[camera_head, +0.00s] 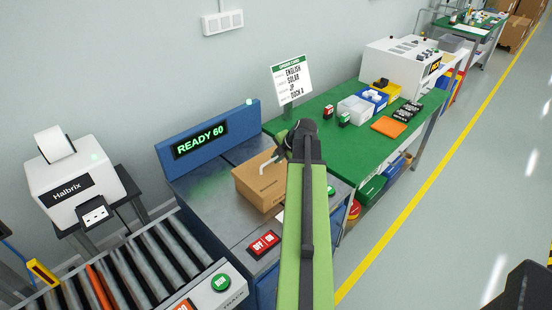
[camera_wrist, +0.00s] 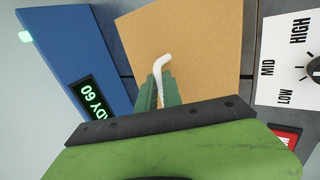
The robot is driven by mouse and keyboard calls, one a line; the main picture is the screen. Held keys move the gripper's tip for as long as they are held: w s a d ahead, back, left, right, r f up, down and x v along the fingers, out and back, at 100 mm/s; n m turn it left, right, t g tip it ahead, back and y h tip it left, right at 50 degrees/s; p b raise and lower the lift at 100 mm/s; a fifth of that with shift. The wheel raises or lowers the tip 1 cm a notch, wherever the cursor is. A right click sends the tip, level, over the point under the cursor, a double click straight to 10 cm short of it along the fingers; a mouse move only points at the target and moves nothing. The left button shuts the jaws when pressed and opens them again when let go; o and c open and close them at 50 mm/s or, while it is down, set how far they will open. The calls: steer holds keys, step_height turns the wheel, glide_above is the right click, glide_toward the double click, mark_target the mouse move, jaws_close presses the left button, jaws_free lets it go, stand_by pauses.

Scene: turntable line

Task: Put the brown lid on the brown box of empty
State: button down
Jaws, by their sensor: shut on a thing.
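A brown cardboard box (camera_head: 262,188) stands on the grey metal table in front of the blue display panel. A white bent handle (camera_head: 268,163) shows at its top. In the wrist view a flat brown top (camera_wrist: 200,35), which looks like the lid, fills the upper middle, and the white handle (camera_wrist: 160,63) runs down between the green fingers of my gripper (camera_wrist: 160,88). My gripper is shut on this handle. In the head view my arm hides most of my gripper and the box's right side. I cannot tell whether the lid touches the box.
A blue panel (camera_head: 207,140) reading READY 60 stands behind the box. A red OFF/ON switch (camera_head: 263,244) is in front. A roller conveyor (camera_head: 135,270) lies left. A green table (camera_head: 345,140) with bins, an orange plate and a sign stands right.

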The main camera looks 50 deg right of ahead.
steer(key=shift+f+b, duration=0.45)
steer(key=shift+f, duration=0.1)
stand_by(0.4)
steer(key=c, duration=1.4)
jaws_free()
steer(key=shift+c, duration=0.2)
steer(key=p+v, duration=1.4)
steer(key=v, duration=0.3)
steer(key=shift+r, duration=0.2)
steer(key=shift+s, duration=0.1)
